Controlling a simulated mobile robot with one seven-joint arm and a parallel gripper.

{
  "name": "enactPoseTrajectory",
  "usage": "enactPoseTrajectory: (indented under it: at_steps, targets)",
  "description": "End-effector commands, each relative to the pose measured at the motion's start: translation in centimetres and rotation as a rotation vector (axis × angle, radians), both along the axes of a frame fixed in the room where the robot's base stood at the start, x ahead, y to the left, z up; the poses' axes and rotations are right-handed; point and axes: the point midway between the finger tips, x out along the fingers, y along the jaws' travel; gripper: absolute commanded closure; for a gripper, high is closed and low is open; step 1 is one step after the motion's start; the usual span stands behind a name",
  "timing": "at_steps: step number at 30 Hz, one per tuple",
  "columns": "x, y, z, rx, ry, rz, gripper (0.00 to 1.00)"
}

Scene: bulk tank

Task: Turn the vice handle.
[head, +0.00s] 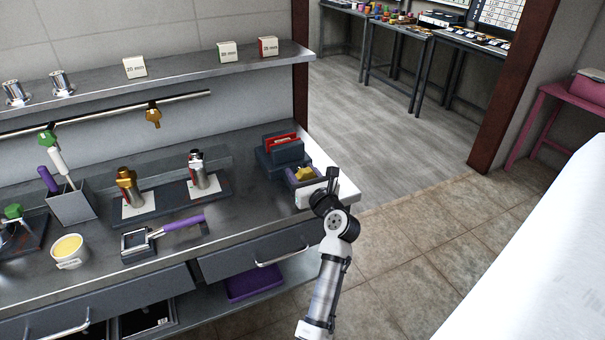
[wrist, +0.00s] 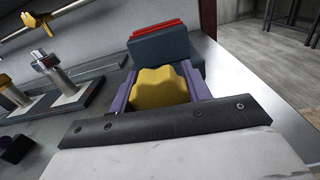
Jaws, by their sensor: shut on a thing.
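The vice (head: 287,155) is a dark blue-grey block at the right end of the metal bench, with a red piece (head: 283,141) in its top. It also shows at the top of the wrist view (wrist: 165,50). The vice handle (wrist: 160,90) is a yellow, lobed knob in front of the vice. My gripper (head: 302,177) reaches it from the front right. Its purple fingers lie on either side of the knob and are shut on it, also in the wrist view (wrist: 160,82). The knob's lower part and shaft are hidden.
On the bench to the left, a purple-handled tool (head: 180,226) lies in front of two metal cylinders, one silver (head: 198,174) and one gold-topped (head: 130,188). A shelf (head: 190,68) runs above. The bench's right edge is close to my gripper, with open floor beyond.

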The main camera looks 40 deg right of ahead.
Motion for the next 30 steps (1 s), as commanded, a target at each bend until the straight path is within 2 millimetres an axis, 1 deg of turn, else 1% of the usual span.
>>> enactPoseTrajectory:
  at_steps: [8,24,30]
  targets:
    - [0.00,0.02,-0.04,-0.044,0.012,0.001,0.75]
    - [0.04,0.07,-0.21,-0.388,0.096,0.002,0.75]
    - [0.02,0.05,-0.19,-0.484,0.118,0.000,0.75]
